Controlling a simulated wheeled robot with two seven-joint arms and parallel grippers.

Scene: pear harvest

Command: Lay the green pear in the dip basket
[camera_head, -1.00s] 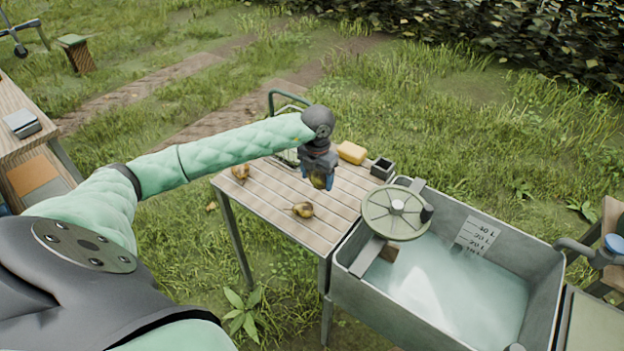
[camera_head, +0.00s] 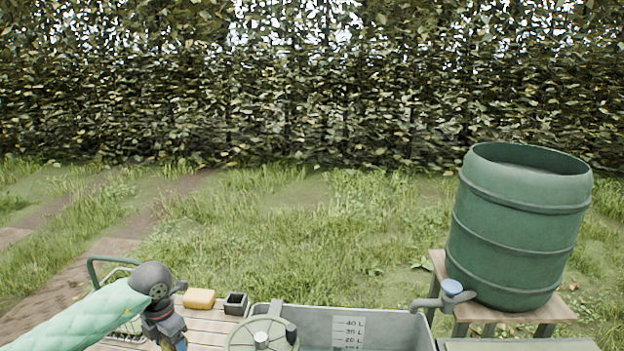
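My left gripper (camera_head: 168,334) hangs over the slatted table at the bottom left, pointing down. Its fingertips are at or below the lower picture edge, so I cannot tell whether it is open or shut, or whether it holds a pear. No green pear can be made out in this view. A wire basket with a green handle (camera_head: 92,270) stands behind my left forearm, partly hidden by it; I cannot tell for sure that it is the dip basket. My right gripper is not in view.
On the slatted table (camera_head: 212,318) lie a yellow block (camera_head: 199,299) and a small dark square pot (camera_head: 236,304). A round wheel-like disc (camera_head: 258,336) sits at the grey water trough (camera_head: 300,318). A green barrel (camera_head: 520,225) with a tap (camera_head: 440,303) stands right.

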